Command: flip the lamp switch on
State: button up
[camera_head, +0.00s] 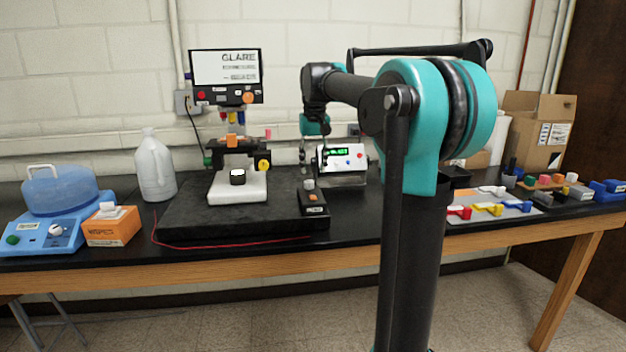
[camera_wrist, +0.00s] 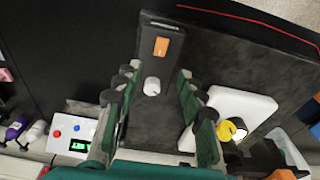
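A small black control box (camera_head: 314,205) stands on the front right part of the dark slab, with an orange rocker and a pale round knob on it. It looks like the lamp switch. In the wrist view the orange rocker (camera_wrist: 161,46) and the pale knob (camera_wrist: 152,86) show clearly. I cannot tell the switch's state. My gripper (camera_wrist: 157,73) is open and empty, its fingers spread to either side of the knob in that view. In the head view my gripper (camera_head: 303,155) hangs above and behind the box, apart from it and partly hard to make out.
A microscope (camera_head: 235,185) with a screen reading GLARE (camera_head: 225,68) stands left of the box. A metal device with a green display (camera_head: 345,160) stands behind it. A red cable (camera_head: 235,247) runs along the slab's front. My arm hides part of the bench.

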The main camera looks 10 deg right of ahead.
jog(key=shift+s+r, duration=0.15)
jog(key=shift+r, duration=1.25)
